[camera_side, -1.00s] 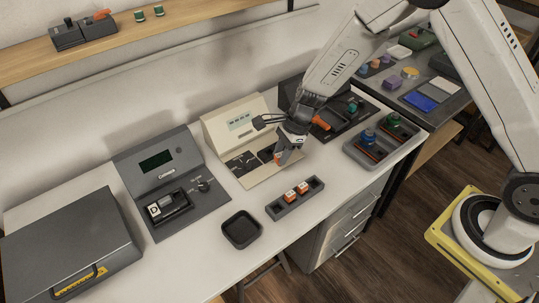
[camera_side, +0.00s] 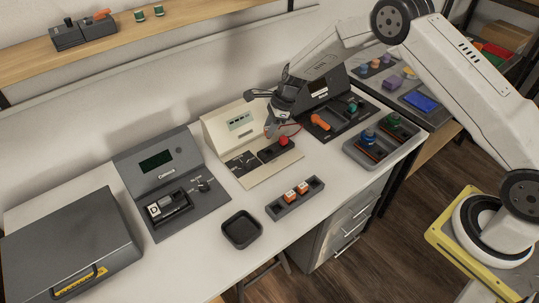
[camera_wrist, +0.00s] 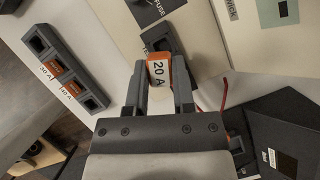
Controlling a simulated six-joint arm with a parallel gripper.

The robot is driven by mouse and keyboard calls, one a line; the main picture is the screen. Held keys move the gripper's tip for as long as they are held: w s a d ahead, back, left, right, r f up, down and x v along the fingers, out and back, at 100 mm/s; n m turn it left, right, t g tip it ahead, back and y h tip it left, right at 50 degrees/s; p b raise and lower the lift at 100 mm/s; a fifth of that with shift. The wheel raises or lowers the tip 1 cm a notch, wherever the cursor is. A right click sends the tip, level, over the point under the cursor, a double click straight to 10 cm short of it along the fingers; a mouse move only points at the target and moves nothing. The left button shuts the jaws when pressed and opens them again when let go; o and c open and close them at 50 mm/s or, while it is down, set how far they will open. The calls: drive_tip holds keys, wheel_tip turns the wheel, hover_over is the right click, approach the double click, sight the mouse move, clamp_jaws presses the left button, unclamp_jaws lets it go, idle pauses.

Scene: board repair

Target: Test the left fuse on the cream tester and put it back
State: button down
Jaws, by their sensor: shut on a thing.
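An orange-and-white fuse marked 20 A (camera_wrist: 158,72) is between the fingers of my gripper (camera_wrist: 163,85), which is shut on it. In the side view my gripper (camera_side: 272,130) is over the right part of the cream tester (camera_side: 228,125), and the fuse is hidden there. In the wrist view the fuse overlaps the near end of the tester's dark socket (camera_wrist: 160,38); I cannot tell whether it is seated. The grey fuse rack (camera_side: 286,211) holds two orange-and-white fuses (camera_side: 290,195) in its middle slots. Its two end slots are empty.
A red knob (camera_side: 284,141) is beside my gripper. A grey tester (camera_side: 157,160) stands left, and a black square dish (camera_side: 241,243) lies in front. A dark unit with an orange handle (camera_side: 320,123) and a grey tray (camera_side: 360,155) are to the right.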

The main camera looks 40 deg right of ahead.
drive_tip(key=shift+f, duration=0.15)
drive_tip(key=shift+f, duration=2.55)
drive_tip(key=shift+f, duration=1.05)
idle(2.2)
drive_tip(key=shift+c, duration=0.5)
unclamp_jaws()
drive_tip(key=shift+r, duration=1)
